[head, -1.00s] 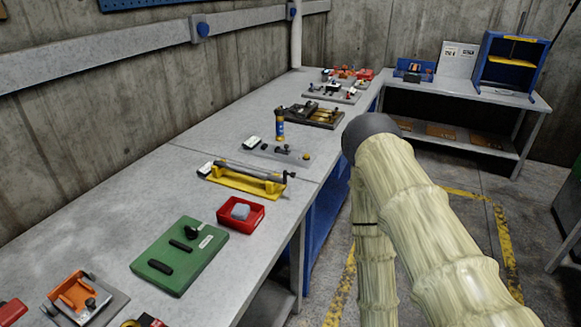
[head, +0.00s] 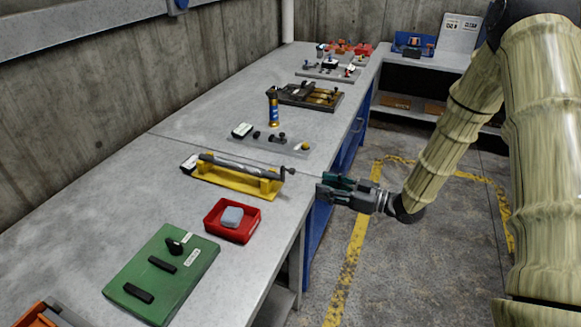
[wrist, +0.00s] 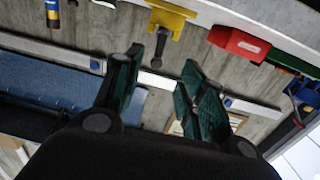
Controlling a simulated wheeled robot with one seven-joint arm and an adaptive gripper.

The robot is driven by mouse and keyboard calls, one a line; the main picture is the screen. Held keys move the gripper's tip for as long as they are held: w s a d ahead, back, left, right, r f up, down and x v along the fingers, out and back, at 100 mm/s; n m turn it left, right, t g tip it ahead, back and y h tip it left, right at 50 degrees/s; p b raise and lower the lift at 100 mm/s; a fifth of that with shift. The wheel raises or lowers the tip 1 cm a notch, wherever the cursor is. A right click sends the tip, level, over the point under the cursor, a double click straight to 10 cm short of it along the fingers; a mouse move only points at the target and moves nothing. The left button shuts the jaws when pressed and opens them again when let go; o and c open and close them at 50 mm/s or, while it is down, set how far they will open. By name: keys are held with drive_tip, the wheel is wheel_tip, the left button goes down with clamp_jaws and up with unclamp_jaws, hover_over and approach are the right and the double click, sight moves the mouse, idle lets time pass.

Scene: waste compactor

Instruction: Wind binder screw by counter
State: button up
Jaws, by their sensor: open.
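The binder screw (head: 240,172) is a long grey rod lying along a yellow base (head: 228,181) on the workbench, with a small dark knob (head: 291,171) at its right end, near the bench edge. In the wrist view the yellow base (wrist: 168,22) sits at the top, and its dark screw end (wrist: 161,42) points down between my fingertips. My gripper (head: 324,187) is open and empty, with green-lined fingers aimed at the knob from the aisle side. A short gap parts the fingertips from the knob. The fingers also show in the wrist view (wrist: 161,66).
A red tray (head: 211,228) with a grey block and a green board (head: 140,290) lie on the nearer bench. A grey plate with a counter, a blue-yellow cylinder (head: 273,108) and a brown fixture (head: 320,97) stand farther along. The aisle floor (head: 400,270) is clear.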

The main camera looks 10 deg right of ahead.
sight(293, 171)
drive_tip(key=shift+n+g+y, duration=0.3)
drive_tip(key=shift+n+y, duration=0.2)
drive_tip(key=p+x, duration=0.1)
drive_tip(key=x, duration=0.2)
drive_tip(key=r+x, duration=0.1)
drive_tip(key=x, duration=0.3)
drive_tip(key=p+x, duration=0.1)
drive_tip(key=x, duration=0.3)
drive_tip(key=shift+w+d+r+p, duration=0.2)
drive_tip(key=shift+r+p, duration=0.15)
drive_tip(key=shift+r, duration=0.05)
clamp_jaws()
